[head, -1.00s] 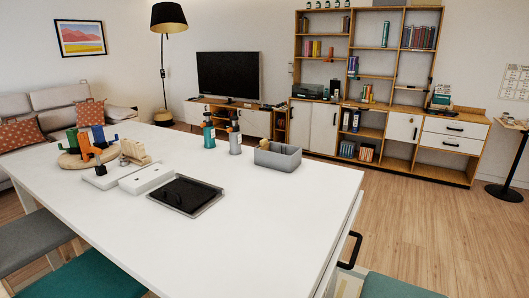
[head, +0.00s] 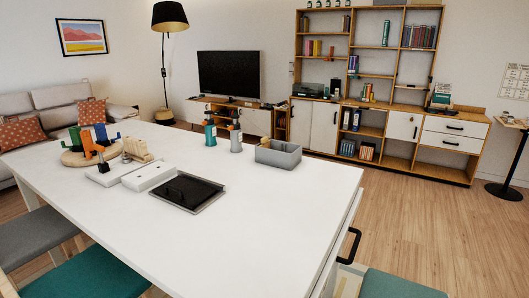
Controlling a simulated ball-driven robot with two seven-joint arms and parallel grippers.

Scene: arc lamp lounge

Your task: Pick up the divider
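I cannot tell for certain which thing is the divider. A small pale wooden slotted piece (head: 137,149) stands on the white table (head: 270,210), between the round wooden board (head: 75,157) and the white box (head: 149,175). A grey open bin (head: 278,154) stands near the table's far right edge, with a small tan item partly visible inside. Neither of my grippers shows in the head view.
A black-topped tray (head: 188,193), a teal bottle (head: 210,134) and a grey bottle (head: 236,138) share the table. Chairs (head: 88,276) crowd its near side. Open wood floor (head: 430,225) lies right of it, before the shelving unit (head: 384,130).

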